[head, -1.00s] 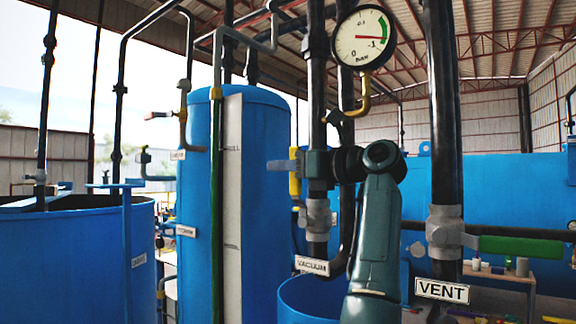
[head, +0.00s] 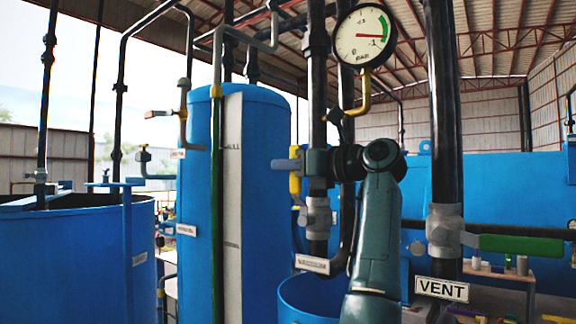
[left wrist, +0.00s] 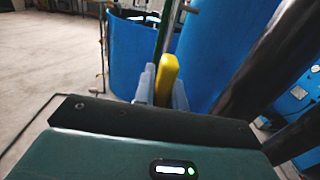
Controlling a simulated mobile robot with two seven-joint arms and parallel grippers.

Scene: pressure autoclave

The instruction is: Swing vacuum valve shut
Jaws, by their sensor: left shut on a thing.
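The vacuum valve (head: 317,215) is a grey body on a black vertical pipe in the middle of the head view. A tilted white label (head: 312,264) hangs below it. Its yellow handle (head: 295,184) stands close to upright, just left of the pipe. My left gripper (head: 292,165) is shut on this handle, with a finger crossing it in the head view. In the left wrist view the yellow handle (left wrist: 167,78) shows between the two grey fingers. My dark green left arm partly hides the pipes behind it. My right gripper is not in view.
A pressure gauge (head: 363,36) sits above the valve. The vent valve (head: 445,232) with a green handle (head: 521,246) is on the pipe to the right. A tall blue tank (head: 265,190) stands to the left, and a wide blue vessel (head: 75,265) farther left.

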